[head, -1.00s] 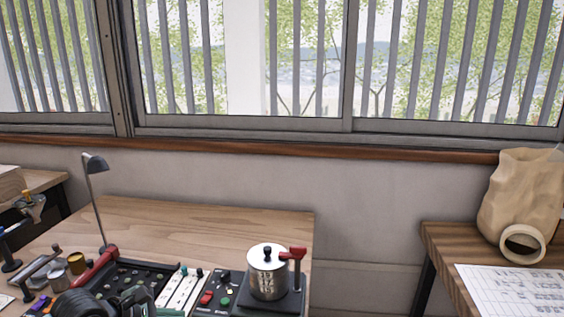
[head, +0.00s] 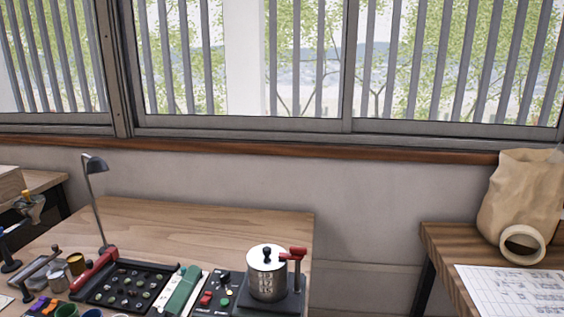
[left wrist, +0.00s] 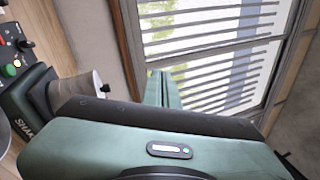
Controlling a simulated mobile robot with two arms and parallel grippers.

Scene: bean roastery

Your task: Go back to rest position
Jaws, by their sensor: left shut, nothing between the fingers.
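The rest of my left arm is out of the head view. My right gripper is in neither view.
The black tray (head: 98,296) and a desk lamp (head: 95,164) are left. The back of the wooden desk (head: 210,222) is clear. A paper bag (head: 520,200) stands on the right table.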

